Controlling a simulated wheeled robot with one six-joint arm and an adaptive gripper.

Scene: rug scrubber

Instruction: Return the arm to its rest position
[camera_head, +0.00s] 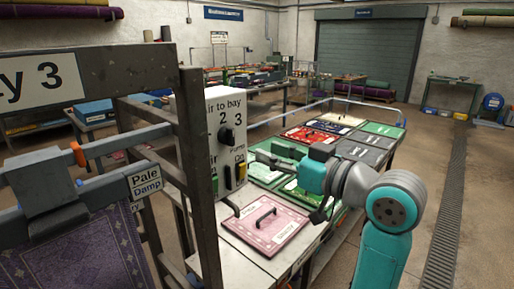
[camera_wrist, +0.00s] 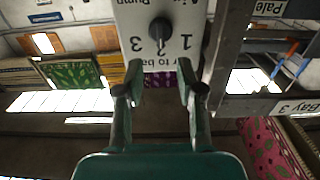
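My arm reaches in from the right in the head view, bent at a teal and grey joint (camera_head: 392,208). My gripper (camera_head: 268,162) is at its end, over the table and facing the white control box (camera_head: 199,118). In the wrist view, which is upside down, the two fingers of my gripper (camera_wrist: 158,88) stand apart with nothing held between them. The box's black knob (camera_wrist: 160,32) shows beyond the fingertips, apart from them. The knob also shows in the head view (camera_head: 227,137), under the words about air to bay.
A table holds a pink board (camera_head: 265,225) with a black handle and several coloured boards behind it. A grey rack frame (camera_head: 197,170) marked Bay 3 stands close on the left, with a purple rug (camera_head: 75,250) hanging. Open floor (camera_head: 405,150) lies right of the table.

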